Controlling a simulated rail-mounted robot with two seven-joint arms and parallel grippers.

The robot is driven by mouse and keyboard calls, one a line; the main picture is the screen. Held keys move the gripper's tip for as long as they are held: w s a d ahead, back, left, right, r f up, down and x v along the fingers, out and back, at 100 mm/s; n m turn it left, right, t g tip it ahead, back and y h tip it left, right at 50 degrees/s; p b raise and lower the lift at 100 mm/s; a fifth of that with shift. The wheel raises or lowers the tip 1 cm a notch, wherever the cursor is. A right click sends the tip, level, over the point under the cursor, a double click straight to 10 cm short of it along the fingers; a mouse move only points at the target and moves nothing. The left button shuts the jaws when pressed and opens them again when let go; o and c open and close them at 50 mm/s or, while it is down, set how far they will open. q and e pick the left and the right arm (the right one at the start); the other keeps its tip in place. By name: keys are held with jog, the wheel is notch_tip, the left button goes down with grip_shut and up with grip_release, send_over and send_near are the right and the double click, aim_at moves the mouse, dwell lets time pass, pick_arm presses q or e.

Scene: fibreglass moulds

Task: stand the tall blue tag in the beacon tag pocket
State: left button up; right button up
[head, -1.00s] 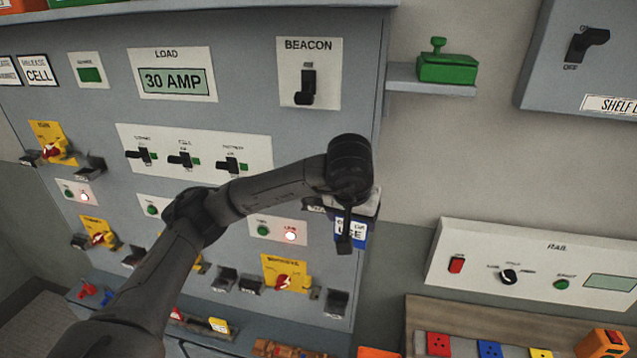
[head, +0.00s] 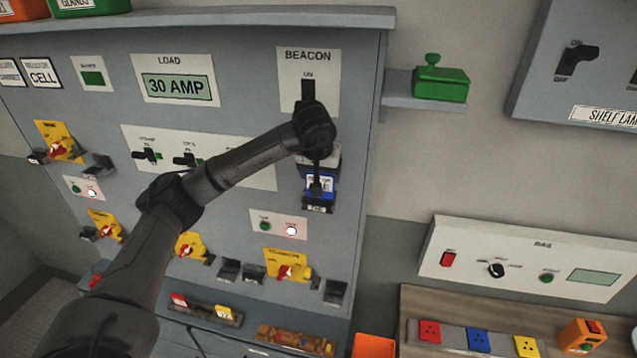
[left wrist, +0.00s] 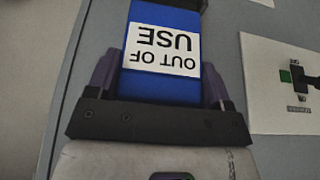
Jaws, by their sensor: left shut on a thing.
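The tall blue tag (head: 320,184) with a white label hangs upright in my left gripper (head: 319,168), in front of the panel below the BEACON switch. In the left wrist view the tag (left wrist: 172,84) fills the space between the two fingers (left wrist: 158,90), its label OUT OF USE upside down. The dark beacon tag pocket (head: 318,208) is right at the tag's lower end. A dark edge also shows at that end in the wrist view. Whether the tag's tip is inside the pocket or only in front of it, I cannot tell. My right gripper is not in view.
The BEACON switch (head: 308,88) is just above my wrist, partly covered by it. A green box (head: 440,84) stands on a small shelf to the right. Other pockets (head: 228,270) and yellow isolators (head: 287,266) sit lower on the panel.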

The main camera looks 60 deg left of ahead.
pick_arm(q)
jog(key=x, duration=0.1)
jog(key=p+x, duration=0.1)
jog(key=x, duration=0.1)
jog(key=s+x, duration=0.1)
jog(key=x, duration=0.1)
jog(key=shift+w+a+f, duration=0.1)
jog(key=shift+a+f, duration=0.1)
jog(key=shift+a, duration=0.2)
jog(key=shift+f, duration=0.25)
jog(key=shift+f, duration=0.15)
jog(key=o, duration=1)
jog(key=shift+c, duration=0.2)
